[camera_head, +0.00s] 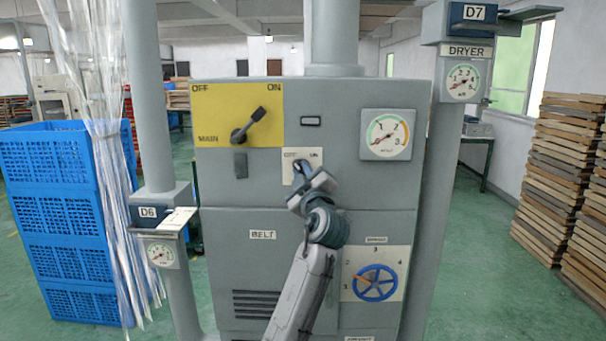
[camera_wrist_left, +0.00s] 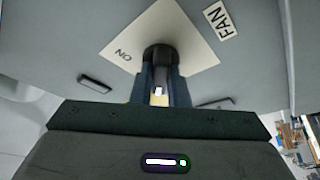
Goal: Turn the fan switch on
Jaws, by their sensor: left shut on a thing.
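The fan switch has a cream plate (camera_head: 289,166) marked OFF on the left and ON on the right, in the middle of the grey cabinet. Its dark lever (camera_wrist_left: 160,55) shows in the left wrist view, beside the FAN label (camera_wrist_left: 222,19) and the ON mark. My left gripper (camera_head: 303,173) is at the plate, and its two fingers (camera_wrist_left: 160,90) are shut on the lever. The gripper covers the lower part of the plate in the head view, so the lever's exact angle is hard to tell. My right gripper is not in view.
Above left, a large MAIN lever (camera_head: 248,125) on a yellow plate points up toward ON. A dial gauge (camera_head: 388,135) is at upper right, and a blue handwheel (camera_head: 375,283) at lower right. Pillars with gauge boxes D6 (camera_head: 160,213) and D7 (camera_head: 474,20) flank the cabinet.

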